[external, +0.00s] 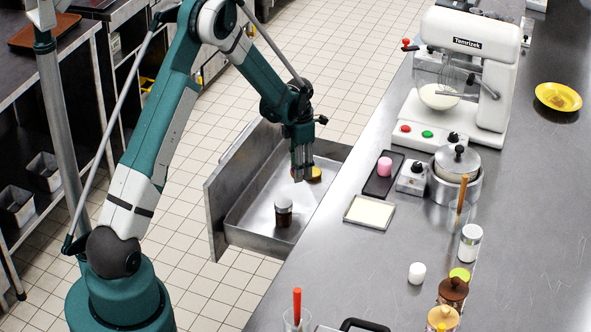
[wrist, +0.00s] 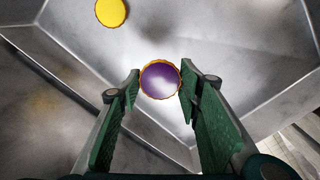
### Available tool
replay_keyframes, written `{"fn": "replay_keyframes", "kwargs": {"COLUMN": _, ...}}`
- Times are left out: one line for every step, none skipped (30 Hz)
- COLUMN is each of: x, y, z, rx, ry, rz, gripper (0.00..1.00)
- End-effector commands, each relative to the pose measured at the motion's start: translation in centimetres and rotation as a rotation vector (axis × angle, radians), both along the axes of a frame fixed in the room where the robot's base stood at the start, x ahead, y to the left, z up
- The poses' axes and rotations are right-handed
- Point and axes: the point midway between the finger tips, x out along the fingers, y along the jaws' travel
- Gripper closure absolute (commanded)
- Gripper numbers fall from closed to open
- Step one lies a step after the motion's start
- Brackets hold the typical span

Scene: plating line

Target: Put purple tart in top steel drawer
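The purple tart (wrist: 160,81) is round, with a shiny purple top and golden crust. In the wrist view it sits between the two green fingertips of my gripper (wrist: 160,84), which meet its left and right edges. The fingers are shut on it. In the external view my gripper (external: 302,178) points down inside the pulled-out steel drawer (external: 250,209). The tart is mostly hidden by the fingers there. Its height above the drawer floor is hard to tell.
A yellow tart (wrist: 111,11) lies in the drawer beside my gripper. A dark jar with a pale lid (external: 283,213) stands nearer the drawer's front corner. The drawer walls (external: 213,219) surround my fingers. The counter (external: 370,265) to the right holds a mixer (external: 466,60) and jars.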

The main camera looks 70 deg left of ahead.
Motion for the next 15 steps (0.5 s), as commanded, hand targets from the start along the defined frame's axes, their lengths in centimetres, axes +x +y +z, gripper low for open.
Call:
{"fn": "replay_keyframes", "kwargs": {"x": 0.0, "y": 0.0, "z": 0.0, "rx": 0.0, "ry": 0.0, "rz": 0.0, "gripper": 0.7}}
{"fn": "replay_keyframes", "kwargs": {"x": 0.0, "y": 0.0, "z": 0.0, "rx": 0.0, "ry": 0.0, "rz": 0.0, "gripper": 0.7}}
{"fn": "replay_keyframes", "kwargs": {"x": 0.0, "y": 0.0, "z": 0.0, "rx": 0.0, "ry": 0.0, "rz": 0.0, "gripper": 0.7}}
{"fn": "replay_keyframes", "kwargs": {"x": 0.0, "y": 0.0, "z": 0.0, "rx": 0.0, "ry": 0.0, "rz": 0.0, "gripper": 0.7}}
{"fn": "replay_keyframes", "kwargs": {"x": 0.0, "y": 0.0, "z": 0.0, "rx": 0.0, "ry": 0.0, "rz": 0.0, "gripper": 0.7}}
{"fn": "replay_keyframes", "kwargs": {"x": 0.0, "y": 0.0, "z": 0.0, "rx": 0.0, "ry": 0.0, "rz": 0.0, "gripper": 0.7}}
{"fn": "replay_keyframes", "kwargs": {"x": 0.0, "y": 0.0, "z": 0.0, "rx": 0.0, "ry": 0.0, "rz": 0.0, "gripper": 0.7}}
{"fn": "replay_keyframes", "kwargs": {"x": 0.0, "y": 0.0, "z": 0.0, "rx": 0.0, "ry": 0.0, "rz": 0.0, "gripper": 0.7}}
{"fn": "replay_keyframes", "kwargs": {"x": 0.0, "y": 0.0, "z": 0.0, "rx": 0.0, "ry": 0.0, "rz": 0.0, "gripper": 0.7}}
{"fn": "replay_keyframes", "kwargs": {"x": 0.0, "y": 0.0, "z": -0.1, "rx": 0.0, "ry": 0.0, "rz": 0.0, "gripper": 0.7}}
{"fn": "replay_keyframes", "kwargs": {"x": 0.0, "y": 0.0, "z": -0.3, "rx": 0.0, "ry": 0.0, "rz": 0.0, "gripper": 0.7}}
{"fn": "replay_keyframes", "kwargs": {"x": 0.0, "y": 0.0, "z": -0.5, "rx": 0.0, "ry": 0.0, "rz": 0.0, "gripper": 0.7}}
{"fn": "replay_keyframes", "kwargs": {"x": 0.0, "y": 0.0, "z": -0.8, "rx": 0.0, "ry": 0.0, "rz": 0.0, "gripper": 0.7}}
{"fn": "replay_keyframes", "kwargs": {"x": 0.0, "y": 0.0, "z": -1.0, "rx": 0.0, "ry": 0.0, "rz": 0.0, "gripper": 0.7}}
{"fn": "replay_keyframes", "kwargs": {"x": 0.0, "y": 0.0, "z": -1.5, "rx": 0.0, "ry": 0.0, "rz": 0.0, "gripper": 0.7}}
